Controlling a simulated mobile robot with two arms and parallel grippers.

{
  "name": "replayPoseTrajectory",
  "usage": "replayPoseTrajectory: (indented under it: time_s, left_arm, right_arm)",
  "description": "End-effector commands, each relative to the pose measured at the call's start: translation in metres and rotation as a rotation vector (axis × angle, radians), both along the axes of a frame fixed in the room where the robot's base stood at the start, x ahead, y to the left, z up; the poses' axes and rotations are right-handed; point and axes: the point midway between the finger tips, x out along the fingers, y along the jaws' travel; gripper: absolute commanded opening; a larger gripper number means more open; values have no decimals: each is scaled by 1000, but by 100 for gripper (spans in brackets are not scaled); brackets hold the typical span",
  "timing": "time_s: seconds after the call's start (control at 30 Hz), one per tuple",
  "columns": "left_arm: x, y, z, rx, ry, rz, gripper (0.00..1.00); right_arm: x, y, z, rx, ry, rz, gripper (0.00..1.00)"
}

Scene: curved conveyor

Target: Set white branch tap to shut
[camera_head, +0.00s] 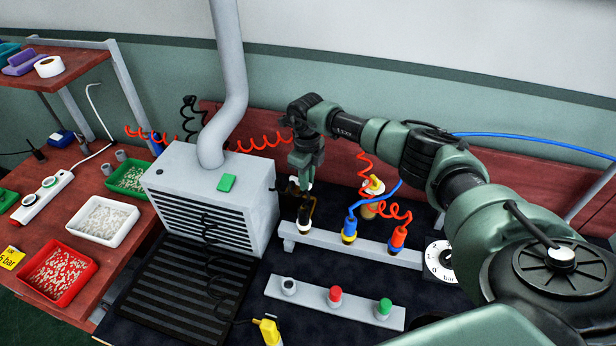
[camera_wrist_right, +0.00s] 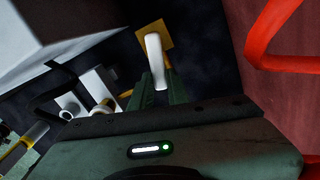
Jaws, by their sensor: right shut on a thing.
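The white branch tap (camera_wrist_right: 155,60) shows in the right wrist view as a white lever over a brass-coloured body (camera_wrist_right: 153,36). My right gripper (camera_wrist_right: 158,88) is shut on this white lever, with its dark green fingers on either side. In the head view my right gripper (camera_head: 300,184) reaches down behind the grey rail, beside the grey vented box, and hides most of the tap. The lever's exact angle to its pipe cannot be told. My left gripper is not in view.
The grey vented box (camera_head: 208,205) stands close left of the gripper. A rail (camera_head: 375,253) with coloured couplings and coiled hoses is in front. A brass fitting with a yellow top (camera_head: 374,186) stands right. A gauge (camera_head: 440,262) and a button bar (camera_head: 310,298) are nearer.

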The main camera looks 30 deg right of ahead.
Motion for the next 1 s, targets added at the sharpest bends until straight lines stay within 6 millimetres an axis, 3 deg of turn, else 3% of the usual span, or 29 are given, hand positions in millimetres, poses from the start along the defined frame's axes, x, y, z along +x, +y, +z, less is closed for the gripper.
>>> replayPoseTrajectory:
  time_s: [0.5, 1.0]
  left_arm:
    - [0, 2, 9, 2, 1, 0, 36]
    - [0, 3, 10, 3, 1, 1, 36]
  right_arm:
    - [-3, 20, 1, 1, -3, -448, 0]
    - [-2, 29, 1, 0, -3, -649, 0]
